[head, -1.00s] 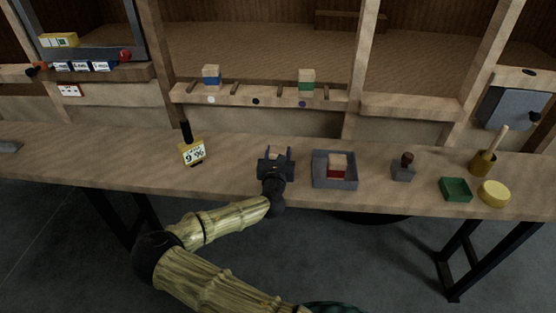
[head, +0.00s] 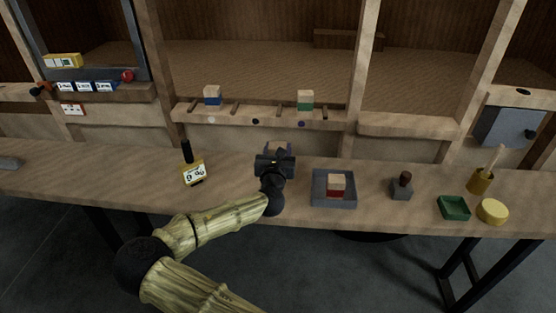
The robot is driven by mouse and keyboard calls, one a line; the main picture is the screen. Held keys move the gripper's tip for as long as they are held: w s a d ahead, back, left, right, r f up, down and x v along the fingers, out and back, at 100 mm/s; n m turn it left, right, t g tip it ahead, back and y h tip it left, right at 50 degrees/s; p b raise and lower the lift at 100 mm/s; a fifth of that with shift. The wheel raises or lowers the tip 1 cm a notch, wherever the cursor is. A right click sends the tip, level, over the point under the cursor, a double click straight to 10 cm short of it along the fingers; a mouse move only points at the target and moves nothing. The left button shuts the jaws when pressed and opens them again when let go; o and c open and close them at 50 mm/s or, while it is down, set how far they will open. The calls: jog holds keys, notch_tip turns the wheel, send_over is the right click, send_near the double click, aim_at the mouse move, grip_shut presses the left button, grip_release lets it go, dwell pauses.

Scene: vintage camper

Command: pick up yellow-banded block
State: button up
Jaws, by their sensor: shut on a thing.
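My gripper (head: 277,150) is in the head view, over the middle of the long wooden bench, left of the grey tray. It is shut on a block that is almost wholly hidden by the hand. Only a small yellowish speck shows at the hand, so I cannot make out the block's band clearly. The hand appears raised off the bench, though its height is hard to judge.
The grey tray (head: 322,202) holds a red-banded block (head: 336,186). A yellow number sign (head: 193,173) stands to the left. A stamp (head: 402,186), green dish (head: 453,208) and yellow lid (head: 492,211) are right. Blue-banded (head: 212,96) and green-banded (head: 305,101) blocks sit on the shelf.

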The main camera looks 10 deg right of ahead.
jog(key=shift+r, duration=0.3)
dwell(0.4)
